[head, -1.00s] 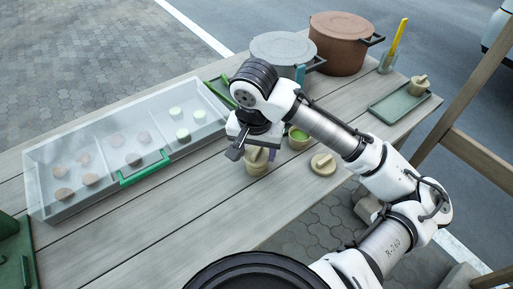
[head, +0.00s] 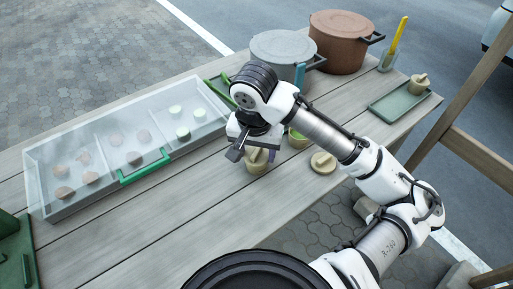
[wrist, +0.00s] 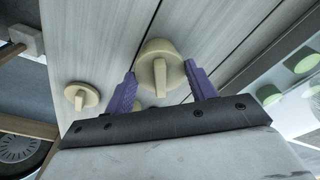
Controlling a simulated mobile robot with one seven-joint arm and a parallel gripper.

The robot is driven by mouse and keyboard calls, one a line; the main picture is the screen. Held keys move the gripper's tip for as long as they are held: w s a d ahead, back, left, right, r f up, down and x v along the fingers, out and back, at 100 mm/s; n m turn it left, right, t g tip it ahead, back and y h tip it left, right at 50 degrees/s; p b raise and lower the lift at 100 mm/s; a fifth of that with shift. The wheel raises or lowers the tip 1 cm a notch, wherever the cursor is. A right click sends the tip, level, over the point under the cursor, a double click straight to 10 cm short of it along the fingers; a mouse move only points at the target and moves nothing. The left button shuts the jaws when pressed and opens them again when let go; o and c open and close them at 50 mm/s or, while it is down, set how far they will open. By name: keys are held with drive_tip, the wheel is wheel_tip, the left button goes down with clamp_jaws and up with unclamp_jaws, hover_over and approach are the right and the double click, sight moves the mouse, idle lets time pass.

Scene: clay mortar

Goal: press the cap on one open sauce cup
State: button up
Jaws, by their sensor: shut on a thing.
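A beige sauce cup (head: 257,168) stands on the table under my gripper (head: 240,150), with a beige finned cap (wrist: 174,72) on its top. In the wrist view, the purple fingers of my gripper (wrist: 162,82) are at the two sides of this cap and shut on it. How tightly the cap sits on the cup cannot be told. An open cup with green sauce (head: 298,138) stands just right of the gripper, partly behind the arm. A loose finned cap (head: 322,163) lies on the table to its right; it also shows in the wrist view (wrist: 82,97).
A clear-lidded case (head: 125,165) with round pieces and green handles fills the left of the table. A grey pot (head: 284,60) and a brown pot (head: 340,45) stand at the back. A green tray (head: 400,108) with a capped cup (head: 418,84) is at right. The front planks are clear.

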drive_tip(key=o, duration=1.4)
drive_tip(key=shift+o, duration=0.2)
drive_tip(key=shift+r+p, duration=3.05)
drive_tip(key=shift+p, duration=0.35)
drive_tip(key=shift+f, duration=0.1)
clamp_jaws()
